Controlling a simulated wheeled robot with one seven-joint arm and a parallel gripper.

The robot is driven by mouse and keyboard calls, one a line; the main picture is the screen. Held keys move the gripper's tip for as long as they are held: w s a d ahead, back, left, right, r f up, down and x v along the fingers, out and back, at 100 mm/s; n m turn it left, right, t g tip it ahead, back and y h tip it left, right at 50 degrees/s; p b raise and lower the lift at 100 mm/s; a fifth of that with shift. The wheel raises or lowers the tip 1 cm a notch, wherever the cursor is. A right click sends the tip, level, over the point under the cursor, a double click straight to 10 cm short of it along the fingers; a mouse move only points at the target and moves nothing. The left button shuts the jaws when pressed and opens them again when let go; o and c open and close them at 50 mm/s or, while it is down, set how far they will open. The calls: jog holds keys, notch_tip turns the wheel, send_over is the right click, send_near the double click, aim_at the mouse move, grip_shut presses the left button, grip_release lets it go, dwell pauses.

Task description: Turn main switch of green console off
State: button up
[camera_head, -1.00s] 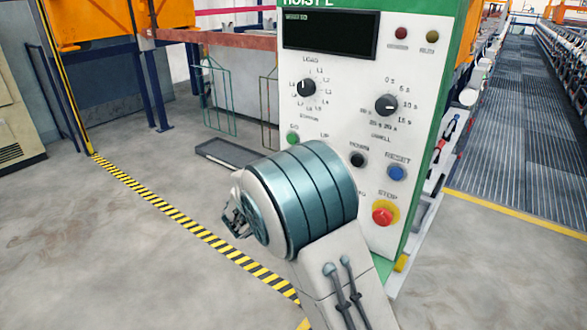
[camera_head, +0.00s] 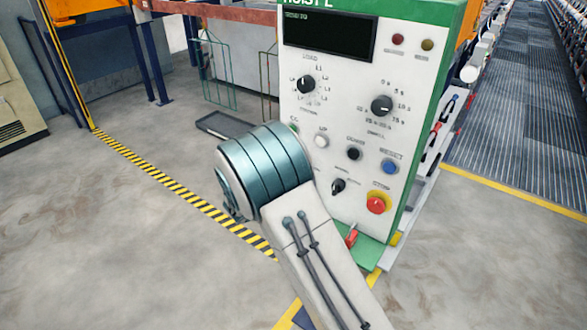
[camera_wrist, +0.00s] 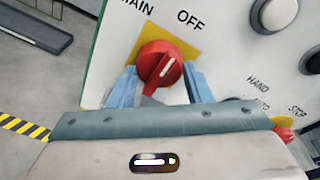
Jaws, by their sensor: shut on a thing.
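The green console (camera_head: 455,60) has a white front panel. Its main switch is a red rotary knob (camera_wrist: 160,62) on a yellow plate (camera_wrist: 184,46), below the words MAIN and OFF in the wrist view. The knob's white line slants up and right, towards OFF. My gripper (camera_wrist: 161,80) is shut on the knob, with one blue finger on each side of it. In the head view my arm hides both the gripper and the knob.
The panel also carries a red stop button (camera_head: 376,205), a blue reset button (camera_head: 389,167), a black selector (camera_head: 338,186) and dials. A dark tray (camera_head: 225,127) lies on the floor behind. Open floor lies left, crossed by a yellow-black stripe (camera_head: 180,202).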

jog(key=o, duration=1)
jog(key=b+v, duration=0.1)
jog(key=v, duration=1.3)
jog(key=shift+w, duration=0.1)
